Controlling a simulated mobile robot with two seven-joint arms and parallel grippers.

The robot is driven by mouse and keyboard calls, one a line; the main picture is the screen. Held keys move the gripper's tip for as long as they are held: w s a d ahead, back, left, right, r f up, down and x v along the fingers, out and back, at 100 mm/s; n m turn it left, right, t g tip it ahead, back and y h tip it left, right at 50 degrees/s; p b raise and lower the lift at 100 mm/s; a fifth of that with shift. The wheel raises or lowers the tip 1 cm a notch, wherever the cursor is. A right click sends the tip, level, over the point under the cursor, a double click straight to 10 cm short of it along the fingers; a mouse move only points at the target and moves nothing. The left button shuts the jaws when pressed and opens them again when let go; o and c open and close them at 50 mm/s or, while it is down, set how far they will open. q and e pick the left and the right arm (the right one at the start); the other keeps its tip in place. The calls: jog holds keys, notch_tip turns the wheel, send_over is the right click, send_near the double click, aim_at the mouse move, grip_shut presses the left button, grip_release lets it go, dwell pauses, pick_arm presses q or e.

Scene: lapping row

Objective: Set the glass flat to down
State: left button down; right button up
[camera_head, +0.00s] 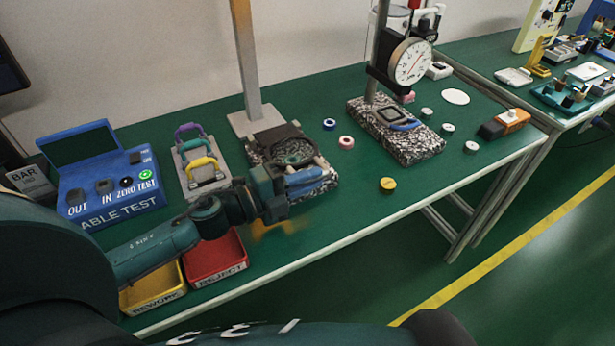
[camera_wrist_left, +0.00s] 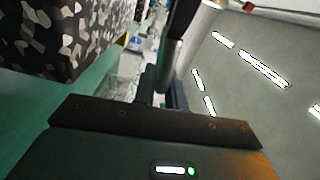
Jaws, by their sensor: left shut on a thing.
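The glass flat (camera_head: 293,152) appears as a round glassy disc in a dark frame on a speckled black-and-white granite block (camera_head: 262,158) near the table's middle. Its exact tilt is hard to tell. A blue handle (camera_head: 305,178) sticks out at its front right. My left gripper (camera_head: 283,192) is at the block's front edge, shut on the handle; its fingers are partly hidden. In the left wrist view the dark fingers (camera_wrist_left: 165,92) meet a greyish bar, with the granite block (camera_wrist_left: 75,35) at upper left. My right gripper does not show.
A red REJECT bin (camera_head: 215,258) and a yellow REWORK bin (camera_head: 153,290) stand below my left arm. A grey post (camera_head: 246,60) rises behind the block. A dial gauge (camera_head: 410,62) stands over a second granite block (camera_head: 420,148). Small round pieces lie between; the front right table is mostly clear.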

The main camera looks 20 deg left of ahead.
pick_arm(q)
jog(key=shift+w+a, duration=0.1)
jog(key=c, duration=1.5)
grip_release()
jog(key=shift+o, duration=0.2)
